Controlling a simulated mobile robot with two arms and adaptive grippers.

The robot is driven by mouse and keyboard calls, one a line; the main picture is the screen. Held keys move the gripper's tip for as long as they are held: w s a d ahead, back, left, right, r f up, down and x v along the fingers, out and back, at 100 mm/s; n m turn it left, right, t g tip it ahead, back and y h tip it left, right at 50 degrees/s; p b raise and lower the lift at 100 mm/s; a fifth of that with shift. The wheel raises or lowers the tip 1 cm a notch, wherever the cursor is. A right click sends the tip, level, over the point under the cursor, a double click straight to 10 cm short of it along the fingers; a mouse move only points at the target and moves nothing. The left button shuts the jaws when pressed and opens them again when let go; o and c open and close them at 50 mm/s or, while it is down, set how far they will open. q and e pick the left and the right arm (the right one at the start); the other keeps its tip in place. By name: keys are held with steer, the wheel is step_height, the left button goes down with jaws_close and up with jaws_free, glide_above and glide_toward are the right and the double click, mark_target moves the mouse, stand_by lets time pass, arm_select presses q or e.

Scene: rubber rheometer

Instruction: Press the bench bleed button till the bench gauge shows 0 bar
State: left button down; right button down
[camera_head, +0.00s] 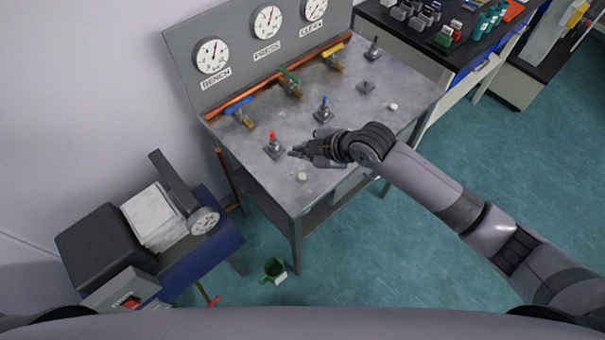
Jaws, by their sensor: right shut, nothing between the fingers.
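The bench gauge (211,55) is the left one of the white dials on the grey back panel, above the label BENCH. Its needle shows, but it is too small to read exactly. A red-topped fitting (273,146) stands on the grey bench top. A pale round button (302,177) sits nearer the bench's front edge. Which of these is the bench bleed button I cannot tell. My right gripper (293,153) is shut and empty. Its tips are just right of the red-topped fitting, beyond the pale button; I cannot tell if they touch anything. My left gripper is not in view.
Blue (238,106), green (291,78) and yellow (332,56) valve handles line the copper pipe. A cart with papers (153,215) is at left.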

steer(key=shift+f, duration=0.15)
steer(key=b, duration=0.7)
glide_above(301, 178)
step_height(301, 178, down, 7)
steer(key=shift+s+r, duration=0.1)
steer(key=shift+f+b, duration=0.4)
steer(key=shift+f, duration=0.5)
stand_by(0.4)
steer(key=shift+f, duration=0.4)
steer(key=shift+f+b, duration=0.3)
steer(key=shift+f, duration=0.2)
stand_by(0.5)
stand_by(0.4)
steer(key=shift+d+r+p, duration=0.1)
steer(key=shift+r+p, duration=0.8)
steer(key=shift+r, duration=0.1)
